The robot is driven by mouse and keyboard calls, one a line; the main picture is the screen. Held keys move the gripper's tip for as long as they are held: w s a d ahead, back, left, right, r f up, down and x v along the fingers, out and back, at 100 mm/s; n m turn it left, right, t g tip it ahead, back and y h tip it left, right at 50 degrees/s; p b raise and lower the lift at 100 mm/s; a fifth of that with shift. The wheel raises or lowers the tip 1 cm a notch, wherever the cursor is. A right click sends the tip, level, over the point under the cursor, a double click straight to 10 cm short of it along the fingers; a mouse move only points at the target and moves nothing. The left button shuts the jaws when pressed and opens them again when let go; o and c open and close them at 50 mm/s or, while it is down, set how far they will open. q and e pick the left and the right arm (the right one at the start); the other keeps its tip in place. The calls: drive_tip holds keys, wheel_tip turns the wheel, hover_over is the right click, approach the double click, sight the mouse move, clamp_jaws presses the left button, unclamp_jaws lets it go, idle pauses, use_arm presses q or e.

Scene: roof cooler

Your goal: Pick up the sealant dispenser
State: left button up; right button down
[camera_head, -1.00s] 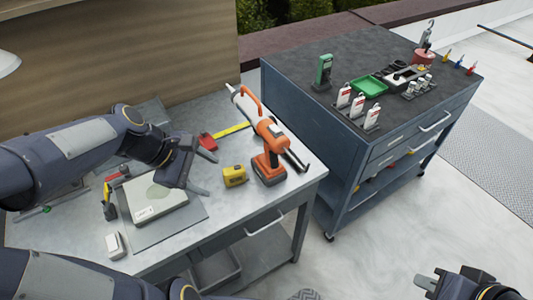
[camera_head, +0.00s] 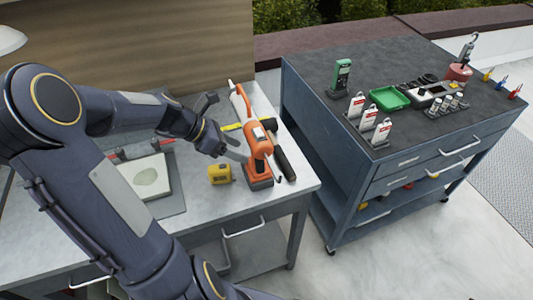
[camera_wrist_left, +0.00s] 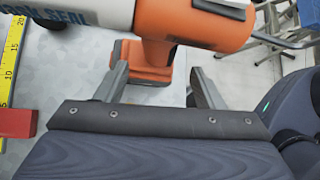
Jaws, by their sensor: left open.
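The sealant dispenser (camera_head: 258,146) is an orange tool standing on its battery base near the right end of the grey workbench. Its pale tube and nozzle point towards the back. My left gripper (camera_head: 226,131) is open just left of it, at about handle height. In the left wrist view the dispenser (camera_wrist_left: 200,22) crosses the top, with its orange base (camera_wrist_left: 142,68) behind and between the spread fingers (camera_wrist_left: 158,82). Whether a finger touches it I cannot tell. My right gripper is out of view.
A yellow tape measure (camera_head: 220,174) sits left of the dispenser's base. A dark bar lies just right of the dispenser. A yellow rule (camera_wrist_left: 10,60) and a red part (camera_wrist_left: 18,124) lie left in the wrist view. A blue tool cart (camera_head: 345,150) stands right of the workbench (camera_head: 290,200).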

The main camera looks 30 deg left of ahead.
use_arm(q)
drive_tip(key=x, duration=0.6)
drive_tip(key=shift+w+d+f+p, duration=0.2)
drive_tip(key=shift+d+f+p, duration=0.05)
drive_tip(key=shift+p, duration=0.05)
clamp_jaws()
drive_tip(key=shift+r, duration=0.1)
